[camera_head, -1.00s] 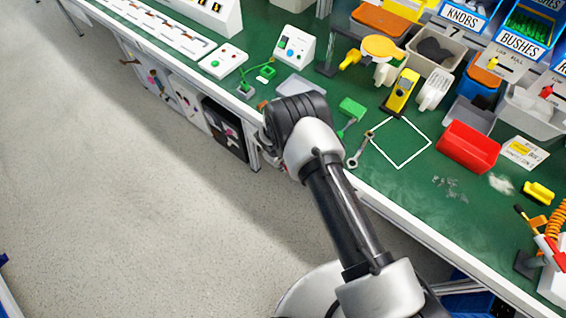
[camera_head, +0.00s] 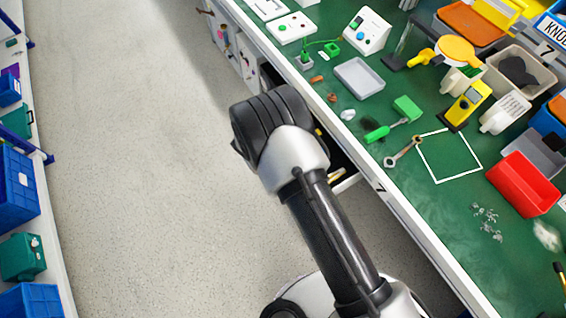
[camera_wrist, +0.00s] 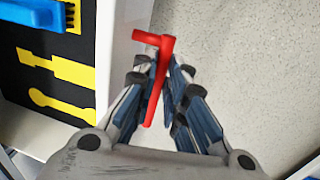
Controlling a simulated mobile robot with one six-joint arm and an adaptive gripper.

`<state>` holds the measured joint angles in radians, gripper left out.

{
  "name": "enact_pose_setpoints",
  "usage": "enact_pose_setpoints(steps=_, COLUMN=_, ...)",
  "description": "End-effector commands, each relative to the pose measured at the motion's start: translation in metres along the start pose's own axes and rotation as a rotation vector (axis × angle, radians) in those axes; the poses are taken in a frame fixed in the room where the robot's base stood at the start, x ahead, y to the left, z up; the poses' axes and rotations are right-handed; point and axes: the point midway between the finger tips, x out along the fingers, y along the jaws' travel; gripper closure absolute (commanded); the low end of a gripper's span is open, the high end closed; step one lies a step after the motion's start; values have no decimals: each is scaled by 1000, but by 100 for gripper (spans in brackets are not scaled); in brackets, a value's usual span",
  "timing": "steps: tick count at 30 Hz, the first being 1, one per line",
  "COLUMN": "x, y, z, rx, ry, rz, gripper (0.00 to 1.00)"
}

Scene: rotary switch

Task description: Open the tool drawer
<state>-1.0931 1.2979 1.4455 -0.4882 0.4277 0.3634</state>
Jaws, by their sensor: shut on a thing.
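The tool drawer (camera_wrist: 104,60) shows in the wrist view as a white front with a red handle (camera_wrist: 152,38) on its outer side. Behind the front, the drawer interior is exposed, with a black insert (camera_wrist: 25,35) bearing yellow tool shapes. My gripper (camera_wrist: 157,75) is shut on the red handle, its fingers on both sides of the bar. In the head view, part of the drawer (camera_head: 345,181) stands out from under the bench edge. My arm hides most of it, the handle and my fingertips.
A blue brush (camera_wrist: 40,14) lies in the drawer. The green bench top (camera_head: 400,190) holds a wrench (camera_head: 404,152), a red bin (camera_head: 523,184) and other parts. Grey floor (camera_head: 150,170) is clear left of my arm. Shelving with blue bins (camera_head: 15,190) stands at far left.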

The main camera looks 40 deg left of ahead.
Motion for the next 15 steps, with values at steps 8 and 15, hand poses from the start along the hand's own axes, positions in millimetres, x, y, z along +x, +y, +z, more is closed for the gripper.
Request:
enact_pose_setpoints(steps=8, x=-4, y=-22, z=-1, rx=-1, ry=2, rz=0, gripper=100)
enact_pose_setpoints(steps=15, x=-5, y=-24, z=-1, rx=0, ry=3, rz=-1, gripper=100)
